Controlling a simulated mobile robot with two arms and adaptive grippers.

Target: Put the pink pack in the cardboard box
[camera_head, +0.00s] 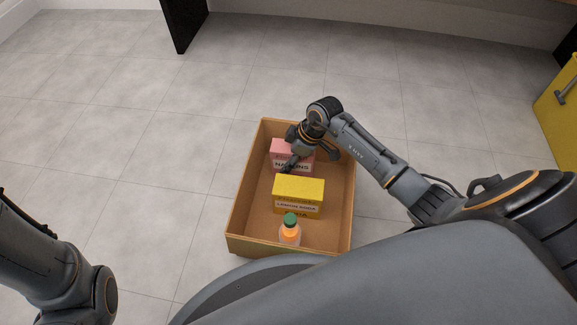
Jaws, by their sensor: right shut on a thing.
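The pink pack (281,147) shows inside the outline of the cardboard box (240,203), at its far end. My right gripper (291,164) reaches over the box from the right and is shut on the pink pack. The fingers and wrist hide part of the pack, and I cannot tell whether it touches the box floor. The cardboard box stands open on the tiled floor. Of my left arm only links show at the lower left; its gripper is out of view.
A yellow pack (299,190) stands in the middle of the box. An orange bottle with a green cap (290,232) stands at the near end. A yellow cabinet (559,110) is at the right edge. The tiled floor (140,150) left of the box is clear.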

